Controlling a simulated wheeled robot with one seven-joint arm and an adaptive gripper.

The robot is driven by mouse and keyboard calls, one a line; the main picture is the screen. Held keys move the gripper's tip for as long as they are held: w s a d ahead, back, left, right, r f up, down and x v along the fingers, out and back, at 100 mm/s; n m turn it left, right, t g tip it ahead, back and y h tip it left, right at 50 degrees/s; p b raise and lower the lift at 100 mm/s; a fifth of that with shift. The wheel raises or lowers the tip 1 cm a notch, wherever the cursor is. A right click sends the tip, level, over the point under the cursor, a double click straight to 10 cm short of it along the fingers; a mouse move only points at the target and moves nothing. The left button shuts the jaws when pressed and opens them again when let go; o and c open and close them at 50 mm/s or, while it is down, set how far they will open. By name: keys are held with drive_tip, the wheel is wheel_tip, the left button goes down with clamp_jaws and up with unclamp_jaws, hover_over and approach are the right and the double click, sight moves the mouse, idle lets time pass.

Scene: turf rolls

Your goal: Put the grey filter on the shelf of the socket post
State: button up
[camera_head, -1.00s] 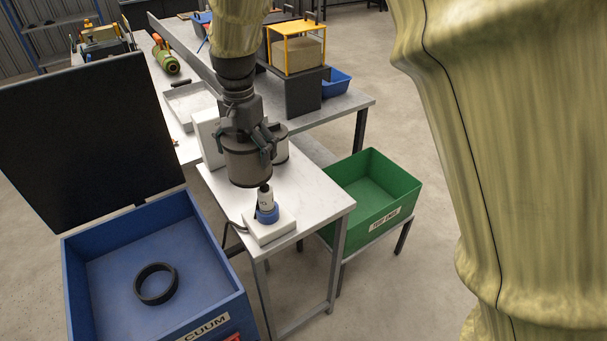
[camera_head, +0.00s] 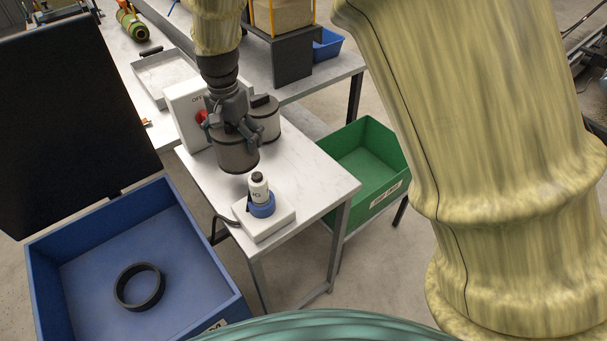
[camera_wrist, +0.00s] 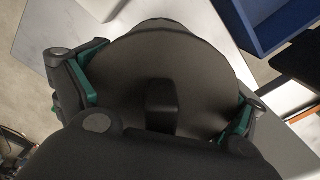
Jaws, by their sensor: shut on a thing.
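My gripper (camera_head: 234,132) is shut around a dark grey cylinder, the grey filter (camera_head: 238,157), and holds it upright at the white table. In the wrist view the fingers of my gripper (camera_wrist: 167,98) clasp the sides of the filter (camera_wrist: 195,62), and a dark knob shows on its top. A white block with a blue socket (camera_head: 262,206) and a white plug in it sits on the table just in front of the filter. I cannot make out a shelf on it. A white panel (camera_head: 182,108) with a red switch marked OFF stands behind my gripper, partly hidden.
A second grey cylinder (camera_head: 268,122) with a dark top stands behind the filter. The white table (camera_head: 318,178) is clear to the right. A green bin (camera_head: 362,160) is at right. An open blue box (camera_head: 85,270) holding a black ring (camera_head: 139,287) is at front left.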

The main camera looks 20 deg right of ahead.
drive_tip(key=shift+w+f, duration=0.1)
drive_tip(key=shift+f, duration=0.7)
drive_tip(key=shift+w+d+f, duration=0.1)
drive_tip(key=shift+d, duration=0.25)
drive_tip(key=shift+s+d+f+p, duration=0.15)
drive_tip(key=shift+d+f+p, duration=0.7)
drive_tip(key=shift+d, duration=1.7)
drive_tip(key=shift+s+d+f+p, duration=0.2)
drive_tip(key=shift+d+f+p, duration=0.7)
drive_tip(key=shift+d, duration=1.6)
drive_tip(key=shift+s+d+f+p, duration=0.15)
drive_tip(key=shift+d+f+p, duration=0.7)
drive_tip(key=shift+d, duration=1.7)
drive_tip(key=shift+r, duration=0.1)
drive_tip(key=o, duration=0.9)
drive_tip(key=shift+r, duration=0.1)
drive_tip(key=shift+r+b, duration=1.4)
drive_tip(key=shift+r, duration=4.6)
